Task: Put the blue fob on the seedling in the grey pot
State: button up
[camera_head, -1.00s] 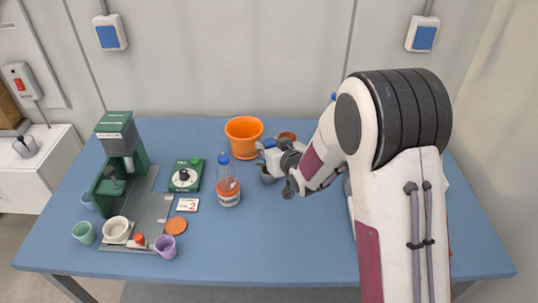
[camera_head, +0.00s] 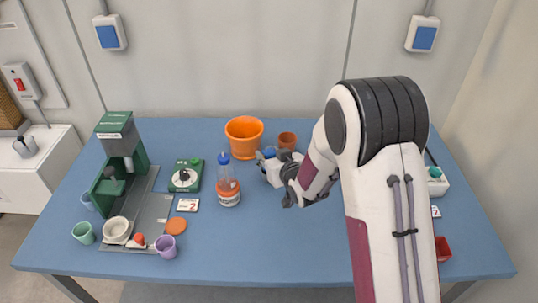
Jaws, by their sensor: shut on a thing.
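My gripper (camera_head: 265,161) is over the middle of the table, in front of the orange pot, pointing left. It is shut on a small blue thing (camera_head: 269,152), which looks like the blue fob. The fingers hide most of it, so its shape cannot be told. I cannot make out a grey pot or a seedling; my arm covers much of the right half of the table.
A large orange pot (camera_head: 243,137) and a small terracotta pot (camera_head: 287,141) stand behind my gripper. A bottle (camera_head: 228,180) stands to its left. The front middle is clear.

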jog(key=o, duration=1.1)
jog(key=shift+f, duration=0.1)
jog(key=v, duration=1.2)
jog(key=shift+d, duration=0.1)
dwell(0.5)
